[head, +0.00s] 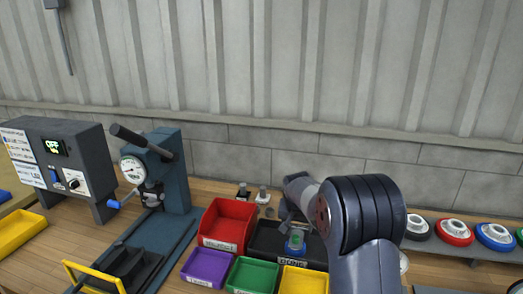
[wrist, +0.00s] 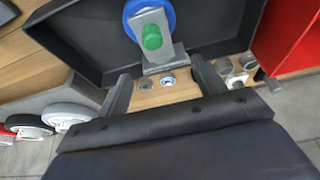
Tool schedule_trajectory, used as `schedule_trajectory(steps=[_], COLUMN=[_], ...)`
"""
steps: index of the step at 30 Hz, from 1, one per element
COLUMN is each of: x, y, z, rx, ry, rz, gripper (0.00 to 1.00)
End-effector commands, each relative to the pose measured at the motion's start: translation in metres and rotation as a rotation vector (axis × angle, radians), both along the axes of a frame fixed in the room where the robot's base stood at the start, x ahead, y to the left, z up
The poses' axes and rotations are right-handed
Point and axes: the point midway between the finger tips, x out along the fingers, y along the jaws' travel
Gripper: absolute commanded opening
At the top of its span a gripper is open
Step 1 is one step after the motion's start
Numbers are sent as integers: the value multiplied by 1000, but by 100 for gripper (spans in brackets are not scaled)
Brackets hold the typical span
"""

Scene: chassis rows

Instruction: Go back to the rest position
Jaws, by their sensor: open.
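My gripper (wrist: 162,84) is open in the wrist view, its two dark fingers apart with nothing held between them. In the head view my gripper (head: 287,210) hangs near the back of the black DONE tray (head: 262,243), partly hidden by my arm. The tray also shows in the wrist view (wrist: 85,35). A part with a blue round base, a grey bracket and a green cylinder stands in the tray (head: 295,243); the wrist view shows it just beyond my fingertips (wrist: 152,37), apart from them.
Red (head: 228,222), purple (head: 207,268), green (head: 252,275) and yellow (head: 303,281) bins sit around the tray. A blue press (head: 170,170) and a grey control box (head: 65,160) stand left. Several wheels (head: 454,231) line the right. Small metal pieces (head: 263,194) stand behind the bins.

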Motion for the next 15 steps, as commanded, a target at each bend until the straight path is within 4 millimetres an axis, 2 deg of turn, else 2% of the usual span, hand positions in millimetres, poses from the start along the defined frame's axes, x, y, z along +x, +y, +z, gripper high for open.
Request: schedule_trajectory(steps=[6, 15], x=[14, 30], y=[-5, -10], z=[-38, -76], rx=[-1, 1], ry=[4, 2], rz=[-1, -1], gripper=[65, 65])
